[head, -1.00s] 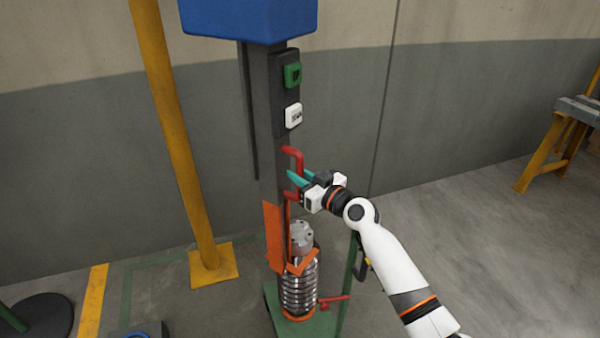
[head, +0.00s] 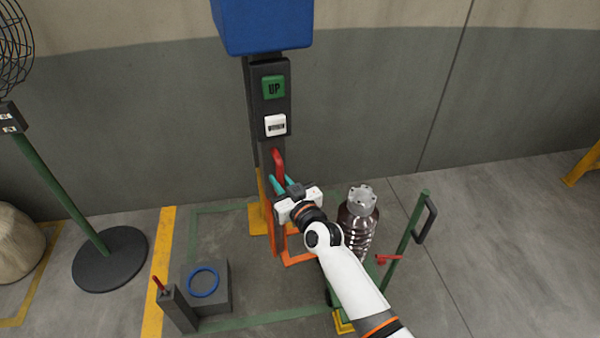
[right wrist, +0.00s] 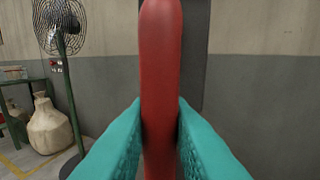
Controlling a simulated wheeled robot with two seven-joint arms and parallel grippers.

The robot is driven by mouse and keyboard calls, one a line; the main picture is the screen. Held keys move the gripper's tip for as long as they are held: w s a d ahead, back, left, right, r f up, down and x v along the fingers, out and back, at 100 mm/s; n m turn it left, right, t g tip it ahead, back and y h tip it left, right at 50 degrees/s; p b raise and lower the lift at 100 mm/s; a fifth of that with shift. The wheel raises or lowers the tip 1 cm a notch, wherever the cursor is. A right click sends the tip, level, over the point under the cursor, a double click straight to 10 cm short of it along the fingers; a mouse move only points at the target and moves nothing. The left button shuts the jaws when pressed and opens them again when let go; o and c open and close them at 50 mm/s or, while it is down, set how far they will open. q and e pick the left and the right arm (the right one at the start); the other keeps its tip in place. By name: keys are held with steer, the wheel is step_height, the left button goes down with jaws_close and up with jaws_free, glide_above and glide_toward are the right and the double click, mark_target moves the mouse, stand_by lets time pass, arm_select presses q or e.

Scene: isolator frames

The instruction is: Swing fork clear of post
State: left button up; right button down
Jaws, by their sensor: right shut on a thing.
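My right gripper (head: 278,186) is shut on the red handle (head: 278,160) on the front of the dark column. In the right wrist view the red handle (right wrist: 161,80) stands upright between the two teal fingers. The orange fork (head: 299,260) sits low on the column, partly hidden by my right arm. The ribbed, metallic-looking post (head: 357,230) with a grey top stands upright to the right of the fork. A gap seems to show between them, but my arm hides part of this area. My left gripper is not in view.
A blue housing (head: 262,25) tops the column, above a green UP button (head: 273,87). A green trolley upright (head: 408,235) stands right of the post. A grey block with a blue ring (head: 203,282) and a fan stand (head: 110,258) are left.

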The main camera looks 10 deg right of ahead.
steer(key=shift+a, duration=0.35)
steer(key=c, duration=1.4)
jaws_free()
steer(key=shift+w+a, duration=0.1)
steer(key=shift+o, duration=0.2)
steer(key=v, duration=1.2)
steer(key=shift+b, duration=0.3)
steer(key=shift+f, duration=0.1)
